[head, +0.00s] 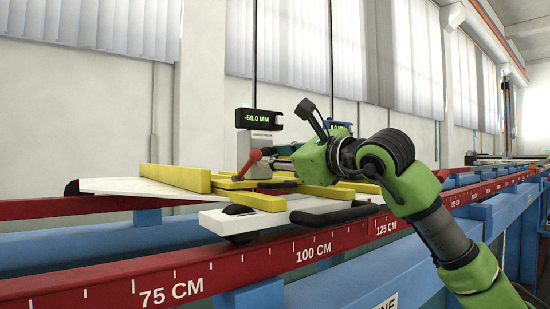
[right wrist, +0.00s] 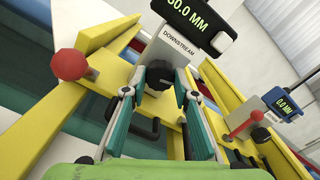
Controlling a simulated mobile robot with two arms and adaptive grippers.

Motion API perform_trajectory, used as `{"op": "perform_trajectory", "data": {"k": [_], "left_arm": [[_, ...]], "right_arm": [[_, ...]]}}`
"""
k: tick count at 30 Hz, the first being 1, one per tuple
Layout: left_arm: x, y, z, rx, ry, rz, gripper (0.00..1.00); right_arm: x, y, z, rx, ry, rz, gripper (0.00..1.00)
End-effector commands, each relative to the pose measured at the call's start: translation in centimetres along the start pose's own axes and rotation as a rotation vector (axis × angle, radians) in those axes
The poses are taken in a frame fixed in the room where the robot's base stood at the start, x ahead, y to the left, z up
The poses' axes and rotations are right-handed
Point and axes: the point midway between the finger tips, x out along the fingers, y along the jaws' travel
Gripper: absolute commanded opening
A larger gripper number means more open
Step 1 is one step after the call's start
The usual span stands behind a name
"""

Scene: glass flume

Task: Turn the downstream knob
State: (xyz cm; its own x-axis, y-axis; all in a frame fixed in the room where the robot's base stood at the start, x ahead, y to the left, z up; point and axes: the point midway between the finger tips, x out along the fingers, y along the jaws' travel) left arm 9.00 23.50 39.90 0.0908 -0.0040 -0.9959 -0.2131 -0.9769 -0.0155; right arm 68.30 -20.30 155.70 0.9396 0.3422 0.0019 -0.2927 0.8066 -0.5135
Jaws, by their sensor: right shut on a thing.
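The downstream knob (right wrist: 156,78) is a dark round knob below the white "DOWNSTREAM" label in the right wrist view. My right gripper (right wrist: 162,72) is shut on it, with one finger on each side. In the head view my right gripper (head: 281,152) reaches leftward to the gauge post, and the knob is hidden. The black display (head: 259,119) on the post reads -50.0 MM in green; its top is cut off in the right wrist view (right wrist: 190,20). My left gripper is not in view.
Yellow bars (head: 247,199) and white plates lie across the red rails (head: 200,281). A red-tipped lever (head: 255,156) stands beside the post. In the right wrist view, a second gauge with a blue-framed display (right wrist: 285,103) and a red lever (right wrist: 255,117) stands at right.

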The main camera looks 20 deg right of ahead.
Motion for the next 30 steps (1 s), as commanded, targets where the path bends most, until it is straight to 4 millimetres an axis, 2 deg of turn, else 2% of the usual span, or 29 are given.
{"op": "perform_trajectory", "data": {"k": [1, 12, 28, 29, 30], "left_arm": [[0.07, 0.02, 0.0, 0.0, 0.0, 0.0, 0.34], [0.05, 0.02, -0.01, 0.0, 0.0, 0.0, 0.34], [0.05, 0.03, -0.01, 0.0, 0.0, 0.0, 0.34], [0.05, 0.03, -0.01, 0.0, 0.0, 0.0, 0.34], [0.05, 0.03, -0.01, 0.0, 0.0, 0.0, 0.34]], "right_arm": [[0.23, 0.52, -0.65, -0.03, 0.015, 0.012, 0.05], [0.22, 0.49, -0.67, -0.173, 0.015, 0.012, 0.05], [0.22, 0.5, -0.65, -0.191, 0.014, 0.012, 0.05], [0.22, 0.49, -0.65, -0.191, 0.014, 0.012, 0.34], [0.22, 0.48, -0.62, -0.191, 0.013, 0.012, 0.43]]}}
